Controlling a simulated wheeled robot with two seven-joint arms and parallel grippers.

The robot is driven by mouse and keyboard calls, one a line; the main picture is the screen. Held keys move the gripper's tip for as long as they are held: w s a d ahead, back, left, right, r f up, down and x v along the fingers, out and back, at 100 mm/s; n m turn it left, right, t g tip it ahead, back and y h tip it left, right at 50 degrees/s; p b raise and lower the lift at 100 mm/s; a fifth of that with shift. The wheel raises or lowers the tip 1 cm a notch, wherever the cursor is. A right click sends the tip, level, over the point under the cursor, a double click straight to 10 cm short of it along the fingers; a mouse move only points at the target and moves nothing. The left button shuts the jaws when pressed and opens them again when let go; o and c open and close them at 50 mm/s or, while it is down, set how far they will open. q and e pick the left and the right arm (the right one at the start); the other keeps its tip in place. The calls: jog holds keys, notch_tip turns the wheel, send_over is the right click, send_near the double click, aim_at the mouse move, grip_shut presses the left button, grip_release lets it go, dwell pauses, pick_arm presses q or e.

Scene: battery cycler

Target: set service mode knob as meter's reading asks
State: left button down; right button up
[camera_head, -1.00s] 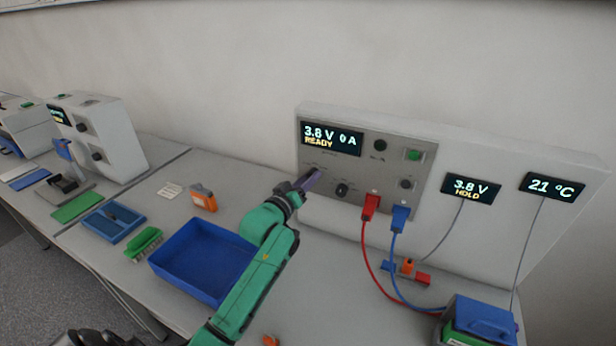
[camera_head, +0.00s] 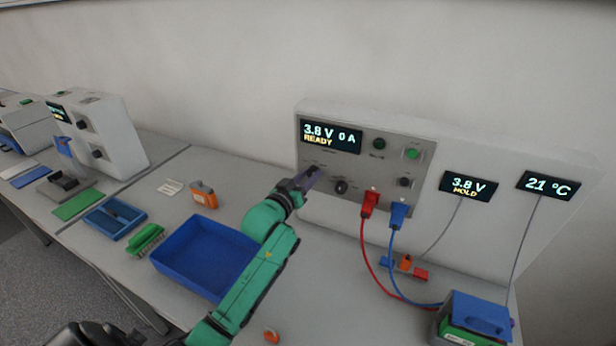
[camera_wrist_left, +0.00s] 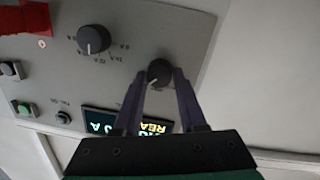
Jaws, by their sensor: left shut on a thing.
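The cycler's panel (camera_head: 325,191) carries a display (camera_head: 331,137) reading 3.8 V, 0 A and READY. A separate meter (camera_head: 468,185) to its right reads 3.8 V and HOLD. My left gripper (camera_head: 312,172) is at the panel's left side, under the display. In the left wrist view its purple fingers are shut on a round dark knob (camera_wrist_left: 160,70) with a white pointer line. Its scale labels are mostly hidden or too small to read. A second dark knob (camera_head: 341,187) with ampere marks sits beside it, also in the wrist view (camera_wrist_left: 93,39). My right gripper is not in view.
Red (camera_head: 369,204) and blue (camera_head: 398,214) plugs with hanging cables sit right of the knobs. A thermometer display (camera_head: 549,186) reads 21 °C.

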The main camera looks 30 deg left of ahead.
pick_arm(q)
jog(key=shift+c, duration=2.3)
grip_release()
jog(key=s+b, duration=0.4)
jog(key=s, duration=1)
jog(key=shift+s+r, duration=0.25)
jog(key=shift+r, duration=0.2)
jog(key=shift+a, duration=0.1)
